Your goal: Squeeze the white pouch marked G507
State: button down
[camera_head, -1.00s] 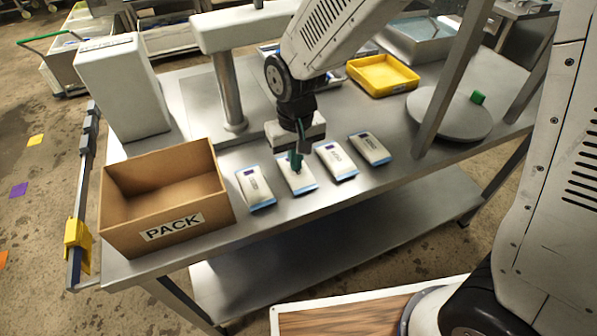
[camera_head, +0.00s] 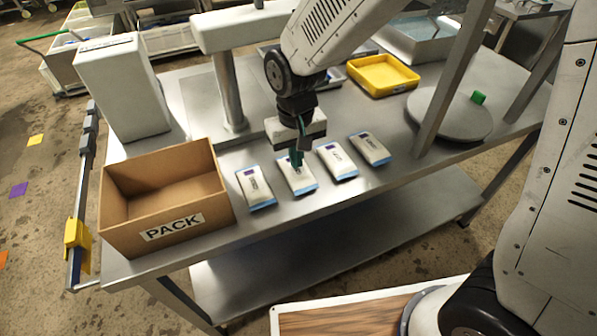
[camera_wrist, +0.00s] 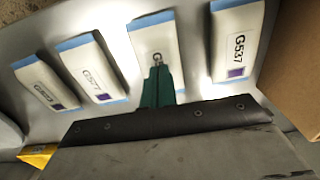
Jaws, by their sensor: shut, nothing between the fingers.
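Four white pouches with blue ends lie in a row on the steel table. My gripper (camera_head: 296,162) is shut and empty, with its green fingers pointing down over the second pouch from the left (camera_head: 303,184). In the wrist view the fingertips (camera_wrist: 158,70) cover most of that pouch's (camera_wrist: 150,40) label; only a "G" reads clearly, so I cannot confirm G507. Whether the tips touch it, I cannot tell. The leftmost pouch (camera_head: 256,187) reads G537 in the wrist view (camera_wrist: 237,40). The third pouch (camera_wrist: 92,68) seems to read G577. The far right pouch's (camera_wrist: 44,83) label is unclear.
A cardboard box marked PACK (camera_head: 172,228) stands left of the pouches. A yellow tray (camera_head: 383,76) lies behind them. A round grey plate (camera_head: 452,118) with a green block (camera_head: 478,97) and a slanted metal post (camera_head: 447,85) stand to the right.

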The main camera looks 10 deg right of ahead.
notch_tip(320, 180, up, 7)
dwell(0.7)
dwell(0.4)
jog(key=s+d+r+m, duration=0.1)
jog(key=s+d+r, duration=0.2)
jog(key=s+d, duration=0.3)
jog(key=s+d+r+m+t, duration=0.1)
jog(key=s+d+r, duration=0.3)
jog(key=s+d, duration=0.3)
jog(key=s+d+r+m, duration=0.1)
jog(key=s+d+r, duration=0.2)
jog(key=s+d, duration=0.3)
jog(key=shift+s+d+r, duration=0.2)
jog(key=shift+d, duration=0.7)
